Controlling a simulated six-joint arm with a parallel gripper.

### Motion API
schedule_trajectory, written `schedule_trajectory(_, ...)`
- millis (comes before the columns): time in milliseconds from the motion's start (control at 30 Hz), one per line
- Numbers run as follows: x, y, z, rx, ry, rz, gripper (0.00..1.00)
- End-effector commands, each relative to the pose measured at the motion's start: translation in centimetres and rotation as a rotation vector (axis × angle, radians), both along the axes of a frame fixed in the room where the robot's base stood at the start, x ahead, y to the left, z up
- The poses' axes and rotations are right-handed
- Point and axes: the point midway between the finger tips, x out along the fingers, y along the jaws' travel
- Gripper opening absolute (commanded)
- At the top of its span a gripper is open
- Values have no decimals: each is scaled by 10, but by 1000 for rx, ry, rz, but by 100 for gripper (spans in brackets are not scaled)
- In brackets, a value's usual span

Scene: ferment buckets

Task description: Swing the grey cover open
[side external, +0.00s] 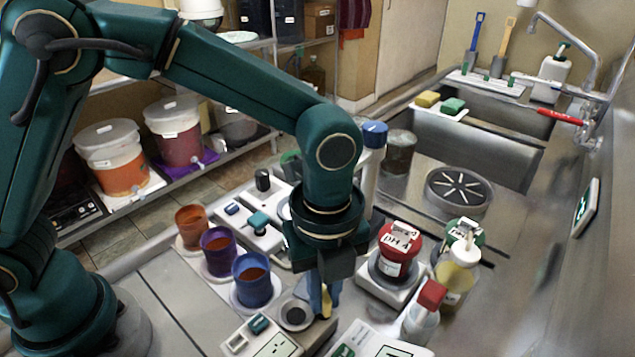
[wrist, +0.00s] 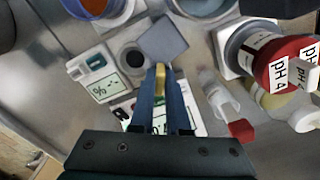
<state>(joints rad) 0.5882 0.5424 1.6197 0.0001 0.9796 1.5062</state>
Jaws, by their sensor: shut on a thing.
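The grey cover (wrist: 163,40) is a flat square plate just beyond my fingertips in the wrist view. It sits at an angle beside a dark round well (wrist: 134,59), which is uncovered. A yellow tab (wrist: 160,72) lies between my fingers at the near edge of the cover. My gripper (wrist: 160,80) is shut on this tab. In the side view my gripper (side external: 322,302) points down beside the round well (side external: 295,315), with some yellow showing at the fingers. The cover is mostly hidden there behind my gripper, and its hinge cannot be made out.
A red-capped pH 4 jar (side external: 398,243) and a red-capped bottle (side external: 424,308) stand close on the right. A blue cup (side external: 252,282) and a purple cup (side external: 217,254) stand left. A meter (side external: 262,340) lies in front. The sink is at the back.

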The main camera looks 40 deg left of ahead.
Motion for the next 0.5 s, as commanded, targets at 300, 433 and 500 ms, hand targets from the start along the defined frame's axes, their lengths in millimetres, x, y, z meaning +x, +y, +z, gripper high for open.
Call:
schedule_trajectory(300, 0, 0, 2, -2, -1, 0, 0)
schedule_trajectory(433, 0, 0, 1, -2, -1, 0, 44)
schedule_trajectory(500, 0, 0, 1, -1, -2, 0, 44)
